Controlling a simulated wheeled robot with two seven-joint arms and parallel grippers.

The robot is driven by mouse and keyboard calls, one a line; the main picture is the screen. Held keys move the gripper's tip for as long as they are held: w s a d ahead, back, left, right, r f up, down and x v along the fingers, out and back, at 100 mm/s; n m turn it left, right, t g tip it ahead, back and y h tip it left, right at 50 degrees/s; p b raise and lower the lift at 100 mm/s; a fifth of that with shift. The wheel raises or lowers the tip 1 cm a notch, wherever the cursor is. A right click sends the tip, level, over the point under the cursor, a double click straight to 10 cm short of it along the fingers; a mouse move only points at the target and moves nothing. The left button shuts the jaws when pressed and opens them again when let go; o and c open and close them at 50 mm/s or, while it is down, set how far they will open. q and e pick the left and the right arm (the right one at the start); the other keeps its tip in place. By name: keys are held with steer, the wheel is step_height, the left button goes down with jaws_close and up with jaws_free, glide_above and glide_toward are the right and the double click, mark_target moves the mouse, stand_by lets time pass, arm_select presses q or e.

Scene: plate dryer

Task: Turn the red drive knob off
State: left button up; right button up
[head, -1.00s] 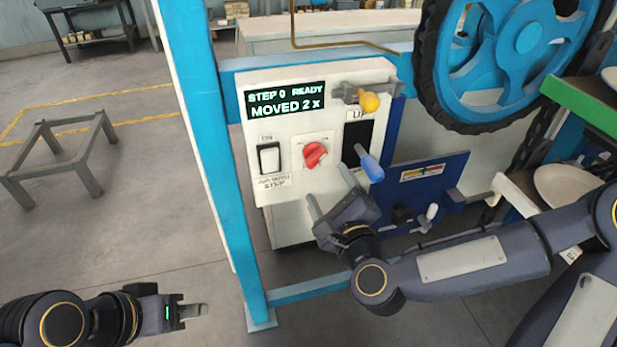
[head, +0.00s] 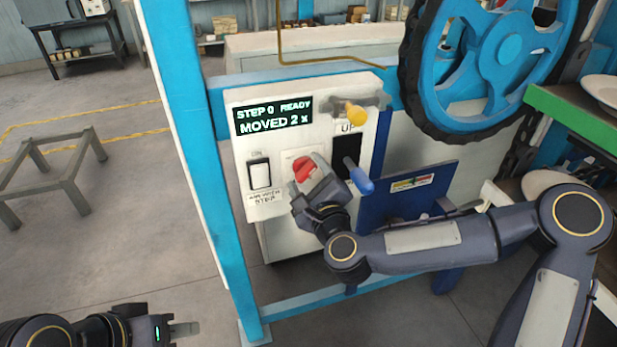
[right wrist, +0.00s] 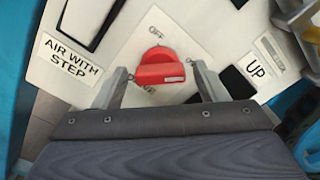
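The red drive knob (head: 302,170) is on the white control panel (head: 275,142), below the display. In the right wrist view the red knob (right wrist: 162,68) sits on a white plate with "OFF" printed above it and partly hidden lettering below it. My right gripper (head: 310,177) is at the panel, over the lower part of the knob. In the right wrist view its two fingers (right wrist: 160,85) stand apart, one on each side of the knob, with gaps visible. My left gripper (head: 185,329) is low at the left, far from the panel; its finger gap does not show clearly.
A white rocker switch (head: 260,173) is left of the knob. A lever with a blue handle (head: 360,180) and one with a yellow handle (head: 355,112) stick out at the right. A blue post (head: 190,150) stands left of the panel. The display (head: 273,116) reads "STEP 0 READY MOVED 2 x".

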steer(key=c, duration=0.8)
steer(key=shift+n, duration=0.4)
steer(key=n+b, duration=0.2)
steer(key=n, duration=0.1)
steer(key=shift+f+n+b, duration=0.1)
steer(key=shift+n+b, duration=0.2)
steer(key=shift+n, duration=0.1)
steer(key=n+b, duration=0.2)
steer(key=n, duration=0.2)
steer(key=shift+a+f+n+b, duration=0.1)
steer(key=shift+n+b, duration=0.2)
steer(key=n+b, duration=0.1)
steer(key=n, duration=0.3)
steer(key=shift+b, duration=0.35)
steer(key=n, duration=0.4)
steer(key=shift+n+b, duration=0.3)
steer(key=shift+b, duration=0.05)
steer(key=o, duration=1)
